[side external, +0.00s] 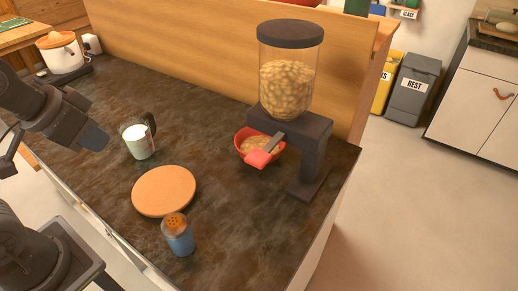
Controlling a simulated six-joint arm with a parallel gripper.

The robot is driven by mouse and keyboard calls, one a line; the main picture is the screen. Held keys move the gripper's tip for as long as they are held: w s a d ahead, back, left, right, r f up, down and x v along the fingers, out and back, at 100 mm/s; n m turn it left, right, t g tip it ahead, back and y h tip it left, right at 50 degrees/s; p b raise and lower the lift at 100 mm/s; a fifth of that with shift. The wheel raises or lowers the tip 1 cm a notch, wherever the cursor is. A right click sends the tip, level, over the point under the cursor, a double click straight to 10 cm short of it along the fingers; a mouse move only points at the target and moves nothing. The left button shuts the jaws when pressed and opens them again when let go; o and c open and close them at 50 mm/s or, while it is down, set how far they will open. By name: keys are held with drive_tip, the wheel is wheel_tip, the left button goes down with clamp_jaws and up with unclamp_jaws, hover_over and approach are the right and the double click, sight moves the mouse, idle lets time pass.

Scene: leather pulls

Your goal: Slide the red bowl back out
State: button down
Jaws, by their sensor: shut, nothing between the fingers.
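The red bowl (240,149) stands upright on the dark counter, under the spout of the food dispenser (287,88). Some light brown food shows in the bowl. The dispenser's lever with a red end (259,158) hangs over the bowl's front right side and hides part of it. My gripper (98,137) is at the left of the view, above the counter's left part. It is shut and empty, well apart from the bowl.
A white mug (138,142) of milk stands between my gripper and the bowl. A round cork mat (163,191) and a blue shaker (178,236) are in front. A juicer (61,52) stands at the back left. A wooden panel (180,45) bounds the counter's back.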

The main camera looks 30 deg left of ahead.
drive_tip(key=c, duration=1.6)
unclamp_jaws()
drive_tip(key=shift+w+r, duration=0.15)
drive_tip(key=shift+w, duration=0.1)
drive_tip(key=o, duration=0.7)
drive_tip(key=shift+n+g+h, duration=0.5)
drive_tip(key=shift+g+h, duration=0.2)
drive_tip(key=shift+g, duration=0.1)
drive_tip(key=w, duration=0.4)
drive_tip(key=w+d+r, duration=0.1)
drive_tip(key=w, duration=0.3)
drive_tip(key=w+d, duration=0.1)
drive_tip(key=w, duration=0.3)
drive_tip(key=shift+w+r, duration=0.1)
drive_tip(key=shift+r, duration=0.1)
drive_tip(key=n+g+h, duration=0.1)
drive_tip(key=g+h, duration=0.1)
approach(239, 135)
drive_tip(key=r, duration=0.2)
drive_tip(key=shift+s+f, duration=0.1)
drive_tip(key=shift+s, duration=0.15)
drive_tip(key=x, duration=1.3)
drive_tip(key=shift+w+a+f, duration=0.15)
drive_tip(key=shift+w+f, duration=0.1)
drive_tip(key=shift+f, duration=0.15)
